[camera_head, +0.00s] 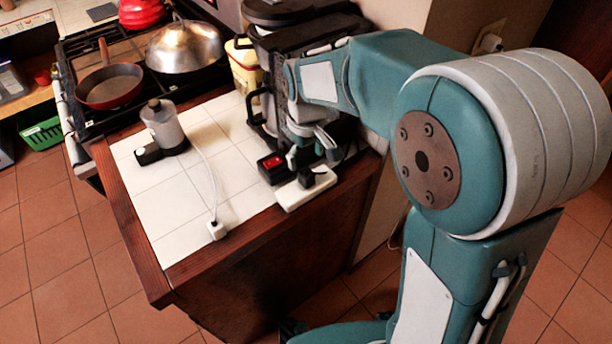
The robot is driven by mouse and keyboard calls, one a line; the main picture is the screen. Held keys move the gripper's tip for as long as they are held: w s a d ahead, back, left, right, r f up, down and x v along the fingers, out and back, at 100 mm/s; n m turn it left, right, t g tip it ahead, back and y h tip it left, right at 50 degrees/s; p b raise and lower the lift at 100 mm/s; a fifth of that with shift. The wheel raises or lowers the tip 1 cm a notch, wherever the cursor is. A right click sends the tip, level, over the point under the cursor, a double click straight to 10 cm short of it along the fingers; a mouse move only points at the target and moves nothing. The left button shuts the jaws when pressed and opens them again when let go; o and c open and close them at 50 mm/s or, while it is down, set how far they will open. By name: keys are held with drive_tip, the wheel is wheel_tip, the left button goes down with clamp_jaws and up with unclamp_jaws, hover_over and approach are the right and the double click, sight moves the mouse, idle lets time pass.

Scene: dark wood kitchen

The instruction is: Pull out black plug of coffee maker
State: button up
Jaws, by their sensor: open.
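The black coffee maker (300,40) stands at the back right of the tiled counter, partly hidden by my arm. A white power strip (292,194) lies near the counter's right front edge. A black plug (318,177) sits on the strip, towards its right end. My gripper (312,156) is open just above and behind the plug, in front of the coffee maker. The fingers look apart from the plug, though their exact gap to it is hard to judge. I see nothing held between them. The plug's cable is not clearly visible.
A red switch (271,166) in a black housing is beside the strip. A grey-topped appliance (164,126) stands left, its white cable ending in a loose white plug (216,230). A stove with a pan (110,86) and a domed lid (184,46) is behind.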

sight(306, 172)
drive_tip(key=shift+f, duration=3.45)
clamp_jaws()
drive_tip(key=shift+r, duration=0.1)
drive_tip(key=shift+r, duration=2.95)
